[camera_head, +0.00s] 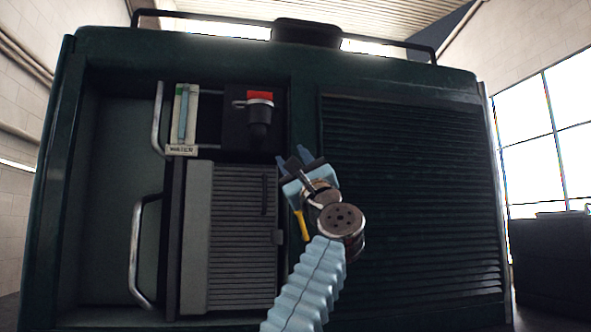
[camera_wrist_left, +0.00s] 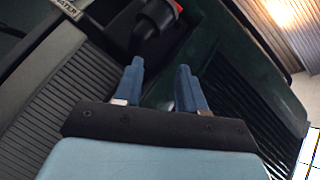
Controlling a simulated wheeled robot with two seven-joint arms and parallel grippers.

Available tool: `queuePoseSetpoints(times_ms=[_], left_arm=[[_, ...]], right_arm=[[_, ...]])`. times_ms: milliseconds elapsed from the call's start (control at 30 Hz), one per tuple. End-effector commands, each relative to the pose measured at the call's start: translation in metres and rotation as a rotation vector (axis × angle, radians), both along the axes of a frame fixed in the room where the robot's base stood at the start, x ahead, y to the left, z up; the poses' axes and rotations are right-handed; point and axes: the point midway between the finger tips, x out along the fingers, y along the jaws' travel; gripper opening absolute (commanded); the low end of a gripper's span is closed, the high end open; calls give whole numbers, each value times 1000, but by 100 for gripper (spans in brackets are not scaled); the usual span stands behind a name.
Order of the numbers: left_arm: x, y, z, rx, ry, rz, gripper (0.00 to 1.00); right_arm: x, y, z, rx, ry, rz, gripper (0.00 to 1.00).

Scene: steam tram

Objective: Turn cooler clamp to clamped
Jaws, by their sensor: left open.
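My left gripper (camera_head: 294,158) is open and empty in front of the dark post right of the grey ribbed cooler panel (camera_head: 225,230). Its blue fingers point up and away in the head view, and it shows in the left wrist view (camera_wrist_left: 160,68). I cannot clearly tell which part is the cooler clamp; a small dark tab (camera_head: 278,237) sits at the cooler panel's right edge, left of my wrist. A yellow bar (camera_head: 303,228) shows beside my wrist, and I cannot tell what it belongs to. My right gripper is out of view.
A black spout-like fitting with a red top (camera_head: 260,97) is above and left of my left gripper; it also shows in the wrist view (camera_wrist_left: 155,20). A water gauge (camera_head: 185,118) and metal handrails (camera_head: 138,250) are farther left. A louvred panel (camera_head: 410,190) lies right.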

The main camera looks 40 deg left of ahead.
Motion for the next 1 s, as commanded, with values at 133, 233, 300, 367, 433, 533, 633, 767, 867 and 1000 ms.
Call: queuePoseSetpoints(times_ms=[133, 233, 300, 367, 433, 533, 633, 767, 867, 1000], left_arm=[[7, 3, -24, -20, 65, -40, 40], [16, 2, -61, -50, 172, -91, 40], [20, -3, -91, -74, 259, -121, 40], [22, -9, -116, -92, 330, -142, 40], [23, -15, -141, -108, 398, -154, 40], [25, -20, -163, -124, 462, -163, 40], [28, -19, -166, -130, 483, -166, 40], [42, -6, -156, -131, 483, -166, 40], [57, 9, -146, -133, 482, -167, 40], [79, 31, -133, -132, 481, -168, 40]], right_arm=[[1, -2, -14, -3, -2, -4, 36], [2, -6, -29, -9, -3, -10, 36], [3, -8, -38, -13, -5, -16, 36], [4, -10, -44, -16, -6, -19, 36], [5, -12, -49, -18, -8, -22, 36], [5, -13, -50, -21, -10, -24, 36], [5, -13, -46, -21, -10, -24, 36], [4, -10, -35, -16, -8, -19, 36], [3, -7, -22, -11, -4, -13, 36], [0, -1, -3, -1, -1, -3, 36]])
